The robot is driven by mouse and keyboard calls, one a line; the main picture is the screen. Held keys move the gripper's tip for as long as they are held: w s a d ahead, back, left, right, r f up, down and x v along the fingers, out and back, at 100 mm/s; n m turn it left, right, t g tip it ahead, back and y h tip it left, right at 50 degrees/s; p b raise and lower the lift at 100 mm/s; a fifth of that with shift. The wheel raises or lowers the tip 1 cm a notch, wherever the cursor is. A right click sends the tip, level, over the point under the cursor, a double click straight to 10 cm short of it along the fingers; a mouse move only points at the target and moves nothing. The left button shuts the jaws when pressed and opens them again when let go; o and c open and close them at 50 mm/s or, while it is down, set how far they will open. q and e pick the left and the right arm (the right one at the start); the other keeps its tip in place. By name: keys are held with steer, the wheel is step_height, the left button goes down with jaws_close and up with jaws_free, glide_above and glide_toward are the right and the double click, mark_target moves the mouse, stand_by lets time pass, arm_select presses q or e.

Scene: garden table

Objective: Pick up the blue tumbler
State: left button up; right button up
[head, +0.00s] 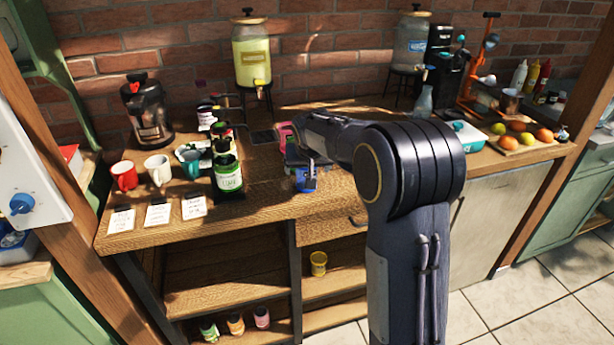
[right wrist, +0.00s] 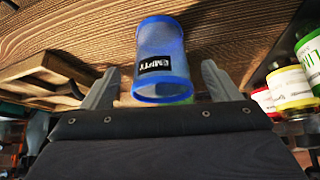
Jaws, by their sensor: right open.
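The blue tumbler (head: 307,183) is on the wooden counter near its front edge, partly hidden by my right gripper in the head view. In the right wrist view the blue tumbler (right wrist: 162,60) is translucent, with a darker blue rim and a black label reading "EMPTY". My right gripper (right wrist: 161,86) is open, with one finger on each side of the tumbler and visible gaps to it. In the head view my right gripper (head: 300,158) is at the tumbler, mostly hidden by its own arm. My left gripper is not in view.
A green-labelled bottle (head: 228,178) stands left of the tumbler, with red, white and teal mugs (head: 158,170) further left. A pink object (head: 286,134) is behind my gripper. Fruit lies on a board (head: 530,143) at the right. Bare counter (head: 262,205) shows left of the tumbler.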

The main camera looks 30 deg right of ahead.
steer(key=shift+w+d+f, duration=0.1)
steer(key=shift+w+f, duration=0.2)
steer(key=shift+f, duration=0.25)
steer(key=c, duration=1.1)
steer(key=shift+r, duration=0.15)
